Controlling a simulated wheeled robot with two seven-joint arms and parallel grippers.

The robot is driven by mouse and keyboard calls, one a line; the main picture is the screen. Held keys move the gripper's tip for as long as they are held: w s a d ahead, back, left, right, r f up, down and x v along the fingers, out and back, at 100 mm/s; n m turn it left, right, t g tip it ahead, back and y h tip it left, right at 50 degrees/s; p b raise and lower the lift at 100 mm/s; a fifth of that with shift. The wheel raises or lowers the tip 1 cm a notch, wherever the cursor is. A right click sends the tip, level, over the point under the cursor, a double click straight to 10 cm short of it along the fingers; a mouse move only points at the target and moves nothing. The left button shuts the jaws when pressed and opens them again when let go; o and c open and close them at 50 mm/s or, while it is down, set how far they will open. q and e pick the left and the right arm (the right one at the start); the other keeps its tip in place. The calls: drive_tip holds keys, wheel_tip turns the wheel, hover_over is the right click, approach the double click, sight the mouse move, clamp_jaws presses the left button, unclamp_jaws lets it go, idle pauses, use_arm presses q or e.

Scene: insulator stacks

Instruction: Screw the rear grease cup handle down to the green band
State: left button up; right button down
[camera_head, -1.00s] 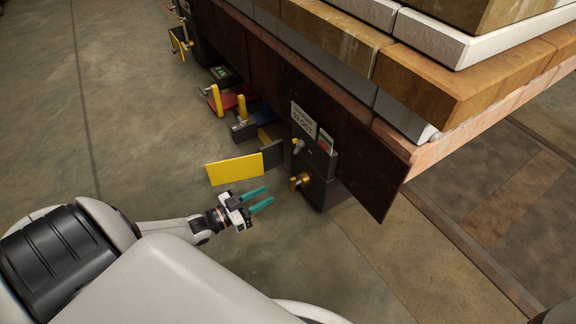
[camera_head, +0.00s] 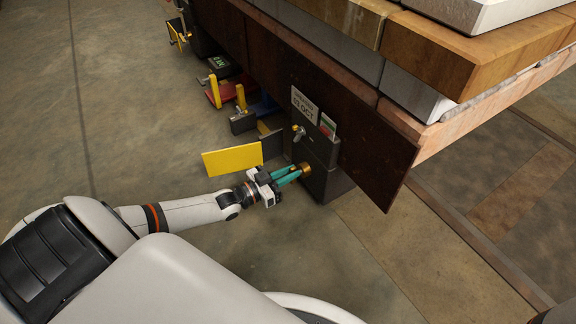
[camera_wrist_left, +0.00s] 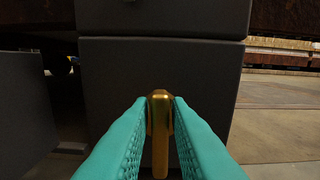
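A brass grease cup handle (camera_head: 305,168) sticks out low on a dark box (camera_head: 318,155) under the pallet edge. It also shows in the left wrist view (camera_wrist_left: 160,130), its bar hanging downward in front of a grey panel. My left gripper (camera_head: 295,173) has its teal fingers at the handle, one on each side (camera_wrist_left: 160,105). The fingertips lie close to its sides; I cannot tell whether they press on it. My right gripper is not in view.
A small metal fitting (camera_head: 299,131) sits higher on the box, below a white sign (camera_head: 304,104) and beside a coloured card (camera_head: 327,126). A yellow plate (camera_head: 232,160) stands left of the box. A dark rusty plate (camera_head: 375,150) juts out right.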

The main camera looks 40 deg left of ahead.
use_arm(q)
clamp_jaws()
